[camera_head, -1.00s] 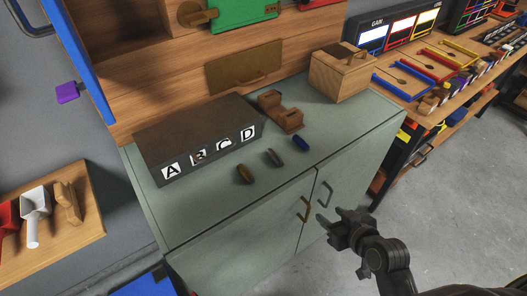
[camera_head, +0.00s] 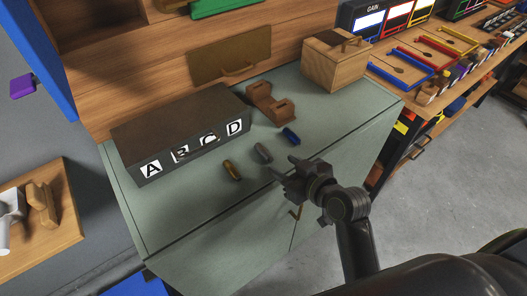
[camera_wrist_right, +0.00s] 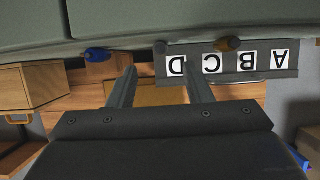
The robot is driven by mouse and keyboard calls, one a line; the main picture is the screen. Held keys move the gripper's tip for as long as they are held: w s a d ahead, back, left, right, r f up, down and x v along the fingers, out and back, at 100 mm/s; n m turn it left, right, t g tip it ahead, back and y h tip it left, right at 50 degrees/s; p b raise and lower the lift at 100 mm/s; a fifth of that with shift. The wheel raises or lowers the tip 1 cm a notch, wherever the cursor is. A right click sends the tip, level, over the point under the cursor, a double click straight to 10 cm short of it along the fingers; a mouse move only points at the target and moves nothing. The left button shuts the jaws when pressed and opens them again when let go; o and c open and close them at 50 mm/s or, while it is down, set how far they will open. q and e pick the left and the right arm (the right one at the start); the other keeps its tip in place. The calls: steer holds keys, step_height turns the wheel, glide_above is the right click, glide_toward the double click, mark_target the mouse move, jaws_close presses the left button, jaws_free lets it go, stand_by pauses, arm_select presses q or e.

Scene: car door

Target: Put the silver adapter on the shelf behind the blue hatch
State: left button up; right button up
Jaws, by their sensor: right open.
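The silver adapter (camera_head: 263,153) lies on the grey-green cabinet top, between a brown adapter (camera_head: 231,170) and a blue one (camera_head: 291,137). The blue hatch (camera_head: 42,55) stands open at the upper left. Beside it is a wooden compartment (camera_head: 95,25), only partly in view. My right gripper (camera_head: 281,168) is open and empty at the cabinet's front edge, just short of the silver adapter and apart from it. My left gripper is out of view.
A dark block lettered A to D (camera_head: 185,135) stands behind the adapters. A brown slotted holder (camera_head: 270,103) and a wooden box (camera_head: 337,60) stand farther back. A brass-coloured flap (camera_head: 230,57) is on the back panel.

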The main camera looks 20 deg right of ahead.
mark_target(268, 155)
steer(key=shift+x, duration=3.7)
steer(key=shift+a+r, duration=0.1)
steer(key=shift+r, duration=0.1)
steer(key=shift+c, duration=0.3)
jaws_close()
